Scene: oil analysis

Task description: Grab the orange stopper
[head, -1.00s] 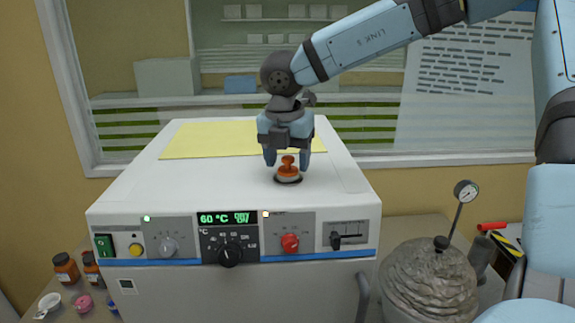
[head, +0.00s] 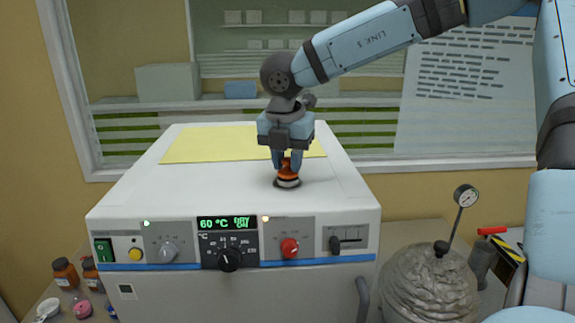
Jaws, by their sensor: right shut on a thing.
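The orange stopper (head: 288,170) sits upright at a round opening with a pale collar in the white top of the machine (head: 235,190). My right gripper (head: 287,162) comes down on it from above. Its two fingers are closed on the stopper's upper knob, which they partly hide. The stopper's lower part and the pale ring under it show below the fingertips. My left gripper is not in view.
A yellow sheet (head: 205,143) lies on the machine's top behind the gripper. The front panel has knobs and a green display (head: 227,223). A grey rounded vessel (head: 430,285) with a gauge (head: 466,195) stands at right; brown bottles (head: 65,272) stand at lower left.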

